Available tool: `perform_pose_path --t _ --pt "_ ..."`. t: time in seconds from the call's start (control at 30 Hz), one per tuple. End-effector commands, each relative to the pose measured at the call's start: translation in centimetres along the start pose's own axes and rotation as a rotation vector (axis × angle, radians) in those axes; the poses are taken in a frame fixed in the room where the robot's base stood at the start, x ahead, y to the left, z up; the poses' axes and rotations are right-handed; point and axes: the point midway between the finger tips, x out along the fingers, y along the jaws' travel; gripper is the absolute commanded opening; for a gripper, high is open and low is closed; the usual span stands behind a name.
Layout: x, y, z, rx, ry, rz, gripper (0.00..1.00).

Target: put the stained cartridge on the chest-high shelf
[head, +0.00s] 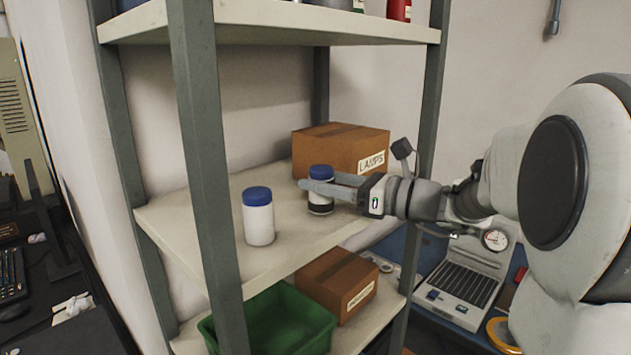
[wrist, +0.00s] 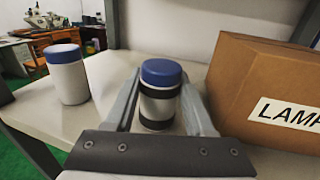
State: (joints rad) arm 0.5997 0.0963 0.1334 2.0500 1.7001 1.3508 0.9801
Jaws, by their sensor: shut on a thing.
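A white cartridge with a blue cap and dark bands (head: 320,199) stands upright on, or just above, the middle shelf (head: 285,254); I cannot tell which. It also shows in the wrist view (wrist: 159,106), between the two fingers. My gripper (head: 320,187) reaches in from the right and is shut on this dark-banded cartridge. A second white cartridge with a blue cap (head: 258,218) stands upright on the same shelf to the left, apart from my gripper. It looks plain white, and it shows at the left in the wrist view (wrist: 67,78).
A cardboard box marked LAMPS (head: 335,150) stands behind and right of the held cartridge, close to my gripper. Grey uprights (head: 205,150) frame the shelf. A green bin (head: 270,322) and another box (head: 337,284) are below.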

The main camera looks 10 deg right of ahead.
Motion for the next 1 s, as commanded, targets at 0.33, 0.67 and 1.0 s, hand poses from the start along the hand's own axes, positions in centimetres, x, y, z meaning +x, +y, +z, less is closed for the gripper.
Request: perform_pose_path --t 0.33,0.67,1.0 --pt "0.0 0.0 -0.2 0.0 0.0 0.001 0.84" --pt "0.0 0.0 0.2 -0.001 0.0 0.0 0.84" --pt "-6.0 -0.1 0.0 -0.001 0.0 -0.005 0.84"
